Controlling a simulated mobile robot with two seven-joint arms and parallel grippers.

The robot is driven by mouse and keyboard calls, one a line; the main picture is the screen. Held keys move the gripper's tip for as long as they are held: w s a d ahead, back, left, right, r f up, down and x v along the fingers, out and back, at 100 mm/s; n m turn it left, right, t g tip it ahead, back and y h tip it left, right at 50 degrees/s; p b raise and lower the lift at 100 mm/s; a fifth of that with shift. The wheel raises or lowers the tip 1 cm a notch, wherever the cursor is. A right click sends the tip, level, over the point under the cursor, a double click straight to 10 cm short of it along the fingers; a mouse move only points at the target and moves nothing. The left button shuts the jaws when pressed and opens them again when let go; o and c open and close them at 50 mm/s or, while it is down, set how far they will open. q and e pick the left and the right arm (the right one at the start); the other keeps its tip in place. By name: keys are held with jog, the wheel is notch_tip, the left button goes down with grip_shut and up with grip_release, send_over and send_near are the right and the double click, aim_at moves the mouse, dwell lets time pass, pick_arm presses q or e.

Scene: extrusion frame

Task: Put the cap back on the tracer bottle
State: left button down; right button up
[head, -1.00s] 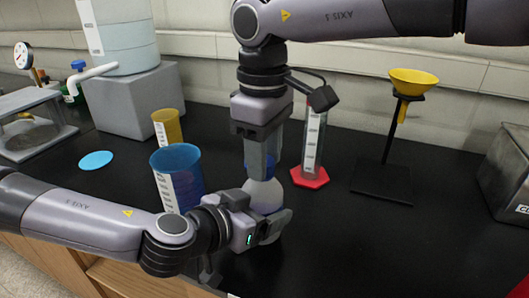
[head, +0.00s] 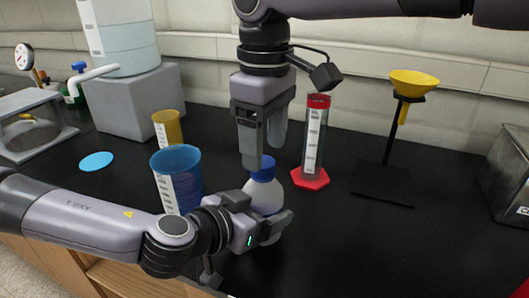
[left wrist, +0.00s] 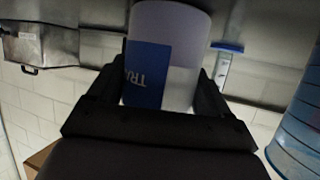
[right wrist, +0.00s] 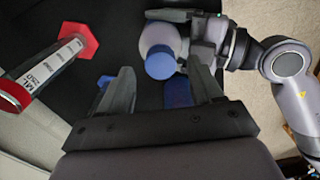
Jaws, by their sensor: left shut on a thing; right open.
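The tracer bottle (head: 262,197) is white and stands upright on the black bench. My left gripper (head: 262,228) is shut on its body; the left wrist view shows the bottle (left wrist: 180,50) with its blue label between the fingers. The blue cap (head: 262,168) sits on the bottle's top. It also shows on the bottle in the right wrist view (right wrist: 160,62); I cannot tell whether it is screwed tight. My right gripper (head: 262,150) is open and empty, above and just behind the cap, its fingers apart from it.
A graduated cylinder (head: 315,135) with a red base stands right of the bottle. A blue beaker (head: 180,175) stands to the left, a yellow beaker (head: 168,128) behind it. A yellow funnel (head: 414,82) on a black stand is at the right.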

jog(key=shift+r, duration=0.9)
jog(key=shift+c, duration=0.3)
